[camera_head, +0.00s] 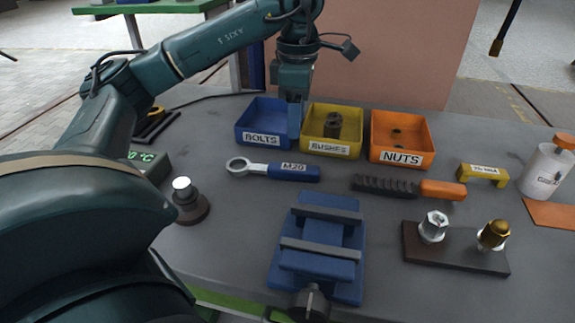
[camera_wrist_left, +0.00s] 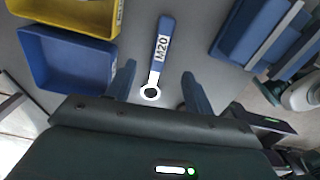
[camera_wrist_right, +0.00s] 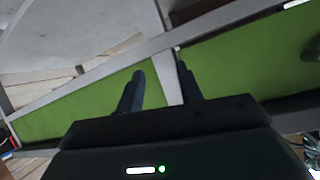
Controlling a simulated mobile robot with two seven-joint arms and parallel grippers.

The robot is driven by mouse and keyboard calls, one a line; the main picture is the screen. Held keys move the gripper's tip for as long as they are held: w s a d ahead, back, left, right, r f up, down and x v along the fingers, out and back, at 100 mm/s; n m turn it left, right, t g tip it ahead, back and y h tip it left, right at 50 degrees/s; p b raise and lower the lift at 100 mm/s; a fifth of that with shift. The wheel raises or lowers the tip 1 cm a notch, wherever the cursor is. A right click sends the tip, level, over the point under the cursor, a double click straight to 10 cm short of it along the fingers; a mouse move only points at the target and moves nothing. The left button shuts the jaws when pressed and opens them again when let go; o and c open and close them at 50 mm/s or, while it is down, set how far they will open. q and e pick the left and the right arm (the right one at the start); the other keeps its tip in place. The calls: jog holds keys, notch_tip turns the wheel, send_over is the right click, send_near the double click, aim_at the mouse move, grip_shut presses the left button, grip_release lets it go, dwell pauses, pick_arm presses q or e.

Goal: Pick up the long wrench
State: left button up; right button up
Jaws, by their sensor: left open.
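The long wrench (camera_head: 275,169) has a silver ring end and a blue handle marked M20. It lies flat on the grey table, ring to the left, in front of the bins. In the left wrist view the wrench (camera_wrist_left: 158,58) shows between the open fingers of my left gripper (camera_wrist_left: 158,82), ring end closest to the gripper. In the head view my left gripper (camera_head: 295,112) points down above the blue bolts bin's right side, behind the wrench and apart from it. My right gripper (camera_wrist_right: 160,82) is open and empty, away from the wrench, facing a green panel.
Blue bolts (camera_head: 260,139), yellow bushes (camera_head: 328,149) and orange nuts (camera_head: 402,158) bins stand behind the wrench. A blue vise (camera_head: 322,264) is in front of it. A file with an orange handle (camera_head: 443,190) lies to the right, a dark round-based post (camera_head: 188,204) to the left.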

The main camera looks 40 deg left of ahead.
aim_at(296, 167)
pick_arm(q)
notch_tip(296, 167, down, 12)
jog(key=shift+s+d+r, duration=0.1)
jog(key=shift+s+r, duration=0.05)
jog(key=shift+r, duration=0.2)
grip_shut()
dwell(0.6)
